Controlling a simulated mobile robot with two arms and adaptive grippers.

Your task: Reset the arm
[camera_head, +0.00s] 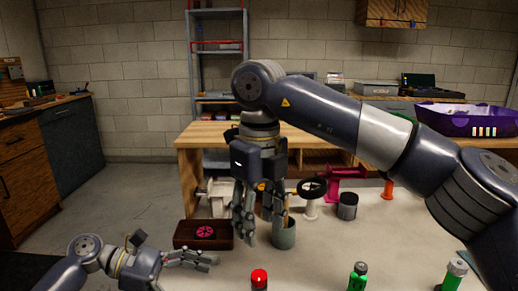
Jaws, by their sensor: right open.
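My right arm comes in from the right, and its gripper (258,226) hangs fingers down over the pale table. It is open, with its fingers apart, beside a grey-green cup (285,237) holding a thin stick or tool. I cannot tell from this view whether the fingers touch the cup. My left arm is low at the left edge, its gripper (205,259) pointing right, just in front of a dark brown box (185,234) with a pink wheel-like part (205,232) in it. Whether the left fingers are open is unclear.
A white stand with a black ring-shaped tyre (312,188), a dark jar (347,207), a pink stand (337,181) and an orange piece (387,189) stand behind. A red-capped bottle (259,278) and green bottles (358,277) (454,275) line the front. The table's centre right is clear.

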